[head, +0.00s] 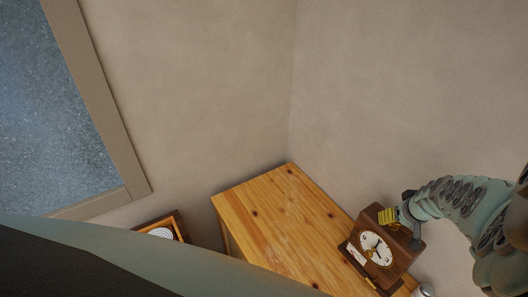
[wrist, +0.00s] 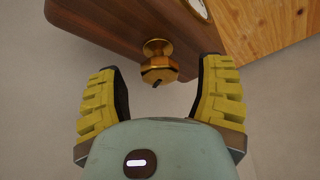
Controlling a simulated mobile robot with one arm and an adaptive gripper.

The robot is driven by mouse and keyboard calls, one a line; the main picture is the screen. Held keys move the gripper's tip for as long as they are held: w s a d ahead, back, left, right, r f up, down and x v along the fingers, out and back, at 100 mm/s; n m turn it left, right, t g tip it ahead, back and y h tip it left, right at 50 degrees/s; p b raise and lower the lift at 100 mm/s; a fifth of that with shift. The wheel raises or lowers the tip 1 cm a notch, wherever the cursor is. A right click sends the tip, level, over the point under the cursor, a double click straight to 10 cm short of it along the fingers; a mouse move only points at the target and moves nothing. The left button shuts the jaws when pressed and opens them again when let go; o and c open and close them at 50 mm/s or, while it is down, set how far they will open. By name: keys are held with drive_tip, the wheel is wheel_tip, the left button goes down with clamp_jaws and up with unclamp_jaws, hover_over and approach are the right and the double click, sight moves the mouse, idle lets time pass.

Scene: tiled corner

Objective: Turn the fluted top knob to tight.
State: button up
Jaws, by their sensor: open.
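A brown wooden clock (head: 400,258) with a cream dial stands on the table in the head view. Its case (wrist: 130,22) fills the top of the wrist view. A brass knob (wrist: 159,66) sticks out from the case on a short neck. A small dark mark shows on its end, and I cannot make out its fluting clearly. My gripper (wrist: 165,66) is open, with one yellow-padded finger on each side of the knob and gaps on both sides. In the head view my gripper (head: 390,217) is at the clock's top, and the knob is hidden.
The pine table (head: 275,215) is clear to the left of the clock. A small pale cylinder (head: 424,290) stands near the clock at the bottom edge. A wooden box (head: 176,222) with a white round item is further left. Plain walls meet behind the table.

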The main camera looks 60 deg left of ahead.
drive_tip(key=shift+n, duration=0.4)
